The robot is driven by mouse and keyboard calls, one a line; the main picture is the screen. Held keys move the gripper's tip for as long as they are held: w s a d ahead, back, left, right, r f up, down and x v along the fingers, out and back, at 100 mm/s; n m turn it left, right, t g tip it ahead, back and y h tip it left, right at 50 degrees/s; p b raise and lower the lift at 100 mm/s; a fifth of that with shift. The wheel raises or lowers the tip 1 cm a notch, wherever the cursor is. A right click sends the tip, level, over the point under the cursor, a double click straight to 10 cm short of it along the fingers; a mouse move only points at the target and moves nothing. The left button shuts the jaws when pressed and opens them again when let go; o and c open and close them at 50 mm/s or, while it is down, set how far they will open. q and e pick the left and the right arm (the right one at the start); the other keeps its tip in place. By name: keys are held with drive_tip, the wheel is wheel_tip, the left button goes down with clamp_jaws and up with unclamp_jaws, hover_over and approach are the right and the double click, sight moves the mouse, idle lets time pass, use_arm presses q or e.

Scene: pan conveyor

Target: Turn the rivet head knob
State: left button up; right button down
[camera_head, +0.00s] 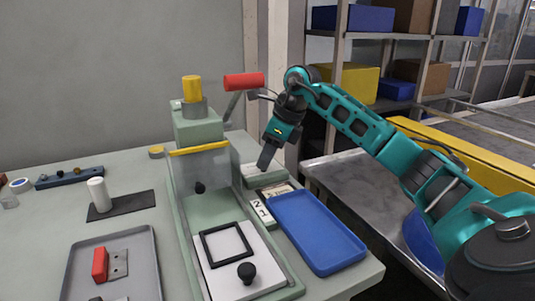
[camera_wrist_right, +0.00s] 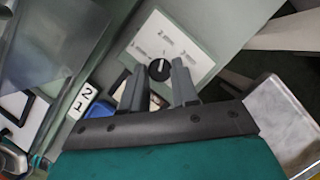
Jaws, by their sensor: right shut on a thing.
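The rivet head knob is a small round black dial (camera_wrist_right: 159,69) with a white pointer mark, on a white panel (camera_wrist_right: 182,45) with small printed labels around it. In the right wrist view the two fingers of my right gripper (camera_wrist_right: 159,64) stand on either side of the dial, shut on it. In the head view my right gripper (camera_head: 265,158) points down at the pale box (camera_head: 258,179) beside the press, and its fingers hide the dial there. The labels are too small to read. My left gripper is not in view.
The green press (camera_head: 200,130) with a clear guard and a red-handled lever (camera_head: 244,80) stands just left of my right gripper. Number tiles (camera_head: 262,212) and a blue tray (camera_head: 318,232) lie in front of it. A grey tray (camera_head: 140,250) is at left.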

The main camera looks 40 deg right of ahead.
drive_tip(key=m+p, duration=0.1)
drive_tip(key=m+h+p, duration=0.1)
drive_tip(key=shift+s+a+r+m, duration=0.1)
drive_tip(key=shift+r+m, duration=0.1)
drive_tip(key=shift+m, duration=0.2)
drive_tip(key=m+h+p, duration=0.1)
drive_tip(key=m+p, duration=0.1)
drive_tip(key=m, duration=0.1)
drive_tip(key=shift+a+m+t, duration=0.15)
drive_tip(key=shift+m+t, duration=0.15)
drive_tip(key=shift+a+f+m+h+p, duration=0.1)
drive_tip(key=shift+m+h+p, duration=0.4)
drive_tip(key=shift+m, duration=0.75)
drive_tip(key=shift+a+f+m+h+p, duration=0.1)
drive_tip(key=shift+m+h+p, duration=0.35)
drive_tip(key=shift+m, duration=0.8)
drive_tip(key=shift+h, duration=0.25)
drive_tip(key=c, duration=0.8)
unclamp_jaws()
drive_tip(key=shift+c, duration=0.2)
